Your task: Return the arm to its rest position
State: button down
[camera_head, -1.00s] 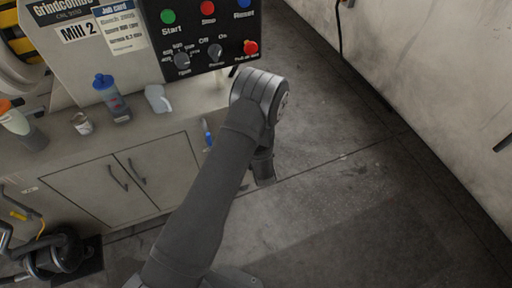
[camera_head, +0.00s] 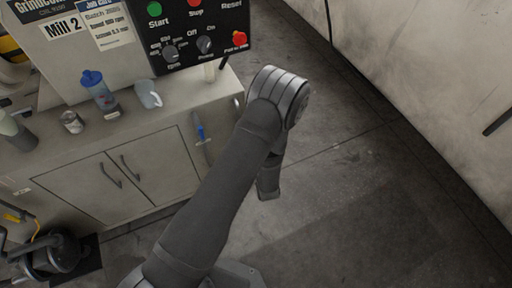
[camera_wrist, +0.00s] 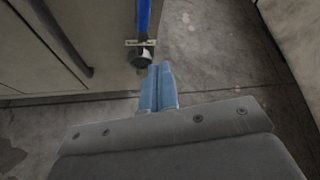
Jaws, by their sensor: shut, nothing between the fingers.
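My gripper (camera_wrist: 158,80) is shut and empty in the wrist view. Its two pale blue fingers lie side by side and point toward the floor near the cabinet. In the head view my arm is bent, with its grey upper joint to the right of the cabinet. The last link hangs down behind it over bare floor, and the fingertips cannot be made out there.
A blue-handled tool (camera_head: 200,132) hangs on the cabinet (camera_head: 72,192) side; its handle (camera_wrist: 144,15) shows just beyond my fingers. A blue-capped bottle (camera_head: 100,95), a can (camera_head: 72,122) and a pale jug (camera_head: 149,94) stand on top. The floor (camera_head: 350,190) at right is clear.

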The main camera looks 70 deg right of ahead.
jog(key=shift+s+a, duration=0.1)
jog(key=shift+a, duration=0.3)
jog(key=shift+d, duration=0.15)
jog(key=w+d, duration=0.5)
jog(key=d, duration=0.2)
jog(key=shift+w+d, duration=0.2)
jog(key=shift+d, duration=0.1)
jog(key=c, duration=2.1)
grip_release()
